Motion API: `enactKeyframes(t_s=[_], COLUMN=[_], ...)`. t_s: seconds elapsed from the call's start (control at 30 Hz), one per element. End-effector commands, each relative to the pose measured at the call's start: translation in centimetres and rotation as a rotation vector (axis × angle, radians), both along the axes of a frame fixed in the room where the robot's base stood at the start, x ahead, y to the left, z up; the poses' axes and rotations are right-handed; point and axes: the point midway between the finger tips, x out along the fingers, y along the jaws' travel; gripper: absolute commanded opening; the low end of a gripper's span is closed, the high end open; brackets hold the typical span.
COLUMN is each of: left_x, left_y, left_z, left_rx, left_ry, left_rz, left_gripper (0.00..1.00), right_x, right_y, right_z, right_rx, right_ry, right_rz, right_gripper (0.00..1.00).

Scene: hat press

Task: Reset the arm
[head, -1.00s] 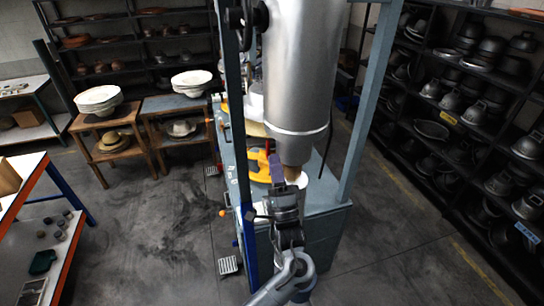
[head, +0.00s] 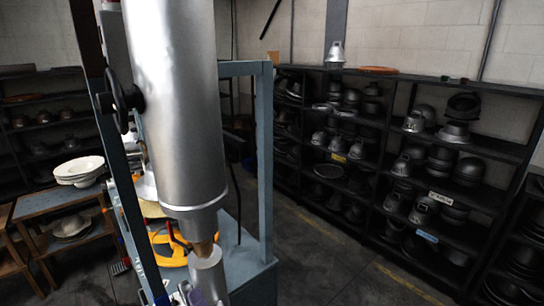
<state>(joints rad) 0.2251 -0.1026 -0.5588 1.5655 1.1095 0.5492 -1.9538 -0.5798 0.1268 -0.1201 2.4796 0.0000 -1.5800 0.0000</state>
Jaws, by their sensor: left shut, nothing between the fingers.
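My right gripper is out of view.
Black shelves (head: 390,130) with several metal hat moulds fill the right side. A wooden table (head: 55,203) with a stack of pale hats (head: 80,168) stands at the left. Open floor (head: 320,265) lies between the press and the right shelves.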

Motion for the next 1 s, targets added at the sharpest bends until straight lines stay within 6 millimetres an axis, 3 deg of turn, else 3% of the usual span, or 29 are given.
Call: enactKeyframes(t_s=[0.03, 0.17, 0.3, 0.5, 0.73, 1.0], left_x=[-1.3, -4.8, -7.6, -11.4, -17.4, -24.0], left_y=[1.3, 5.0, 8.4, 8.5, 5.9, 4.0], left_z=[-2.4, -7.3, -12.9, -17.8, -19.4, -19.2], left_rx=[0.002, -0.027, -0.274, -0.787, -1.359, -1.825], left_ry=[0.054, 0.183, 0.374, 0.605, 0.842, 0.945], left_rz=[0.019, 0.009, -0.185, -0.463, -0.503, -0.182], left_gripper=[0.0, 0.0, 0.0, 0.0, 0.0, 0.0], right_x=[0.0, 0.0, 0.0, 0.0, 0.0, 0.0], right_y=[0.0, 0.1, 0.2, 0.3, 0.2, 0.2], right_z=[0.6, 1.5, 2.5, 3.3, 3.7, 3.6], right_rx=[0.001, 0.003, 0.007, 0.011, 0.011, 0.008], right_ry=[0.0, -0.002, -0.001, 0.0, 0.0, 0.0], right_rz=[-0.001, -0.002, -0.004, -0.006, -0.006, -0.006], right_gripper=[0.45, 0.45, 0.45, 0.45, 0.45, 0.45])
